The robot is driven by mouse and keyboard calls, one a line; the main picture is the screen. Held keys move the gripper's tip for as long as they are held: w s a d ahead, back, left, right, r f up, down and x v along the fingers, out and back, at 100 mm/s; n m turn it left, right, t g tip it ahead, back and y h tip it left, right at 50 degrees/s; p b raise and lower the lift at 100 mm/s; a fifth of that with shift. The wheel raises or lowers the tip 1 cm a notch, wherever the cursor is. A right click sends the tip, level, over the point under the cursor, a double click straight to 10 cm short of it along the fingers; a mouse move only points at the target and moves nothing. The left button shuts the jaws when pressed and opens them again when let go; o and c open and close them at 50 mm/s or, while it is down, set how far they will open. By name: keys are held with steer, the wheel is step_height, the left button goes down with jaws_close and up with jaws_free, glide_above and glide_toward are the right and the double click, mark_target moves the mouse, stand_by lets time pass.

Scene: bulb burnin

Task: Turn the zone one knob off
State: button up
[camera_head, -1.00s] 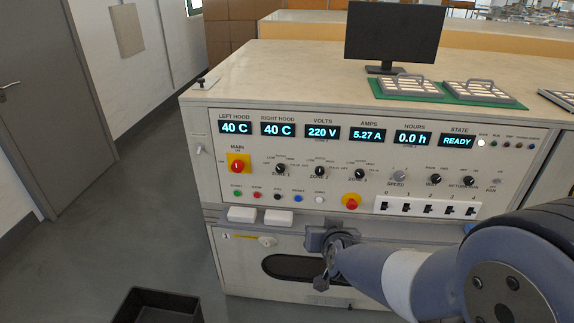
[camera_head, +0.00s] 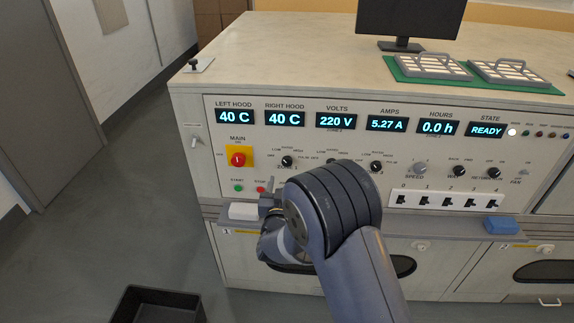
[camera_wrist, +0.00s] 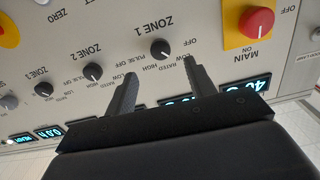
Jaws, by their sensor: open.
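The zone one knob (camera_wrist: 160,48) is a small black dial under the "ZONE 1" label in the upside-down wrist view. It also shows on the panel in the head view (camera_head: 287,161). Its exact setting is too small to read surely. My gripper (camera_wrist: 159,68) is open, its two dark fingers pointing toward the panel on either side of the knob in the picture. The fingers appear short of the knob, with nothing between them. In the head view my gripper (camera_head: 268,201) is at the panel's lower left, partly hidden by my arm.
The zone two knob (camera_wrist: 92,72) is beside zone one. The red main switch (camera_wrist: 256,22) on its yellow plate is on the other side. Start and stop buttons (camera_head: 239,188) are below. A black bin (camera_head: 157,305) stands on the floor.

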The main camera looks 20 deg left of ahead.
mark_target(287, 163)
steer(key=p+x, duration=0.1)
steer(key=x, duration=0.7)
steer(key=c, duration=1)
steer(key=shift+f+n+b, duration=0.1)
steer(key=shift+n+b, duration=0.45)
steer(key=shift+n, duration=0.15)
steer(key=shift+n+b, duration=0.7)
steer(key=shift+n, duration=0.4)
steer(key=n, duration=0.4)
steer(key=shift+b, duration=0.35)
steer(key=shift+n, duration=0.3)
